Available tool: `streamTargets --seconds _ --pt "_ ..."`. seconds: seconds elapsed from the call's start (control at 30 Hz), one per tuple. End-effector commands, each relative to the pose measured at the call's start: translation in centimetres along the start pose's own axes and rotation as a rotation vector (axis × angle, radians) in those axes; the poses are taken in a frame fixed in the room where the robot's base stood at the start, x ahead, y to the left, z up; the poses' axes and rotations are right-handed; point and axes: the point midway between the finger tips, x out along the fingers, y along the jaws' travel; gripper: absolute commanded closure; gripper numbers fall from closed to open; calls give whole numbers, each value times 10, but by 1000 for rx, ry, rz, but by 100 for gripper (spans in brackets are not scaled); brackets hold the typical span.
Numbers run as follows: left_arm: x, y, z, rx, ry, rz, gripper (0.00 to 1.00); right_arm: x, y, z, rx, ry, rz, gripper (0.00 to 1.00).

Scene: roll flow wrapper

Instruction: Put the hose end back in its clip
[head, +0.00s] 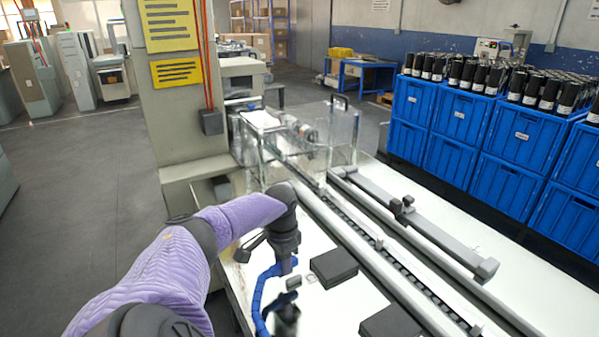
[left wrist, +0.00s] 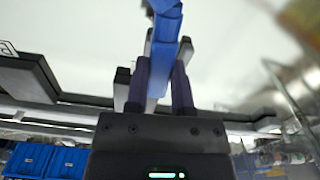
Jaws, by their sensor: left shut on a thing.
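My left gripper (head: 287,264) points down over the white machine table. In the left wrist view the left gripper (left wrist: 160,78) has its two dark fingers closed on the blue hose (left wrist: 163,35). In the head view the segmented blue hose (head: 258,298) curves from under the gripper down to the front left. A small grey piece (head: 293,283) shows just below the gripper; I cannot tell whether it is the clip. The hose end is not clear in either view. My right gripper is not in view.
Two flat black blocks, one (head: 334,267) close right of the gripper and one (head: 391,325) nearer, lie on the white table. Long conveyor rails (head: 370,255) run behind them. A grey machine column (head: 177,95) stands behind the arm. Blue crates (head: 463,115) stand at right.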

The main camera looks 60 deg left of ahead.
Motion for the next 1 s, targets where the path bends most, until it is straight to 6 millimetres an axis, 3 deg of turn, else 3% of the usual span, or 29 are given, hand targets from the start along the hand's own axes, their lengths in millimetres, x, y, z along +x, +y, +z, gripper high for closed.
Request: streamTargets --seconds 0.2,0.93,1.0 --pt "1 -16 8 0 0 0 100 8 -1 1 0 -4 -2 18" --pt "0 -15 7 1 1 1 100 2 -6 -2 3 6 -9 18" --pt "11 -15 8 16 -1 1 100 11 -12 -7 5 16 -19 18"
